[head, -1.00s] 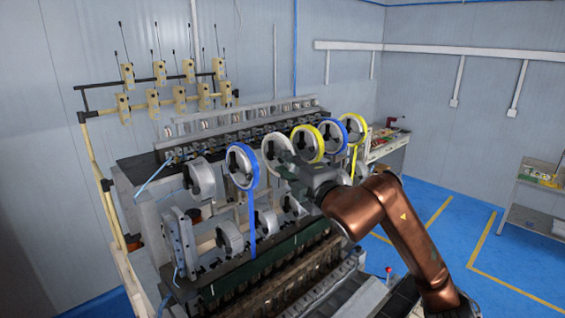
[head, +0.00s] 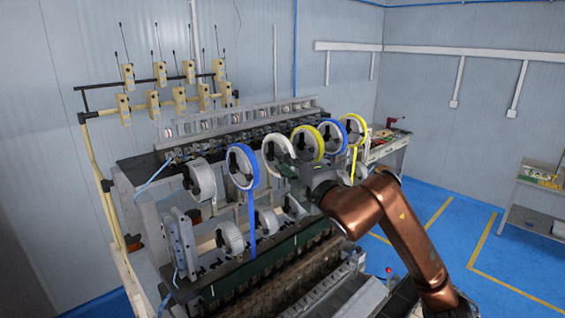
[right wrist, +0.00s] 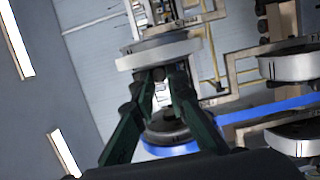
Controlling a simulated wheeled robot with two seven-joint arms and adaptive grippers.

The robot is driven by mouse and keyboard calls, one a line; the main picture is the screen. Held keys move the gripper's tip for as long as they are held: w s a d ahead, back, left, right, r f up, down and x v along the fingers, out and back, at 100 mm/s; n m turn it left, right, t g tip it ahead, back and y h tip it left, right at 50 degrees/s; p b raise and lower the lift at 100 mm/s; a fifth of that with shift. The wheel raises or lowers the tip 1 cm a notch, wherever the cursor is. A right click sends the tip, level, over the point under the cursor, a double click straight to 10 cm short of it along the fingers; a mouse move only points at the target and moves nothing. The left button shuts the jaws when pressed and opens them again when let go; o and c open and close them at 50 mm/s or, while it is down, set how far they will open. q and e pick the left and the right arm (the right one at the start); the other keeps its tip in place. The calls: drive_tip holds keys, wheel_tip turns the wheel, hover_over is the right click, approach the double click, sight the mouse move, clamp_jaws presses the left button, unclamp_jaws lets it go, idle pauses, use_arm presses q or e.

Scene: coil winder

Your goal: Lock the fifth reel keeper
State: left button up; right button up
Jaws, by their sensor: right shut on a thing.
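A row of reels stands along the top of the winder, with dark keepers at their hubs. From the left come a white reel (head: 203,180), a blue reel (head: 254,170), a second white reel (head: 268,156), a yellow reel (head: 319,148), another blue reel and another yellow reel. My right gripper (head: 288,168) is at the hub of the second white reel. In the right wrist view its dark green fingers (right wrist: 162,76) close on the dark keeper by a white reel (right wrist: 158,52). The fingers hide most of that keeper, so its position is unclear. My left gripper is out of view.
Lower white reels (head: 230,237) sit on the winder's front below the row. A blue ribbon (head: 252,220) hangs from the first blue reel. A side bench (head: 385,146) stands behind at right. The blue floor (head: 455,215) at right is clear.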

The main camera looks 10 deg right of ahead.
drive_tip(key=shift+s+d+f+b, duration=0.1)
drive_tip(key=shift+s+d+b, duration=0.1)
drive_tip(key=shift+b, duration=0.1)
drive_tip(key=shift+s+d+b, duration=0.3)
drive_tip(key=shift+s+b, duration=0.05)
drive_tip(key=shift+s, duration=0.1)
drive_tip(key=shift+s+d, duration=0.15)
drive_tip(key=shift+o, duration=0.2)
drive_tip(key=shift+s+b, duration=0.15)
drive_tip(key=shift+b, duration=0.15)
drive_tip(key=shift+c, duration=0.2)
drive_tip(key=o, duration=0.7)
drive_tip(key=shift+d, duration=0.15)
drive_tip(key=shift+c, duration=0.2)
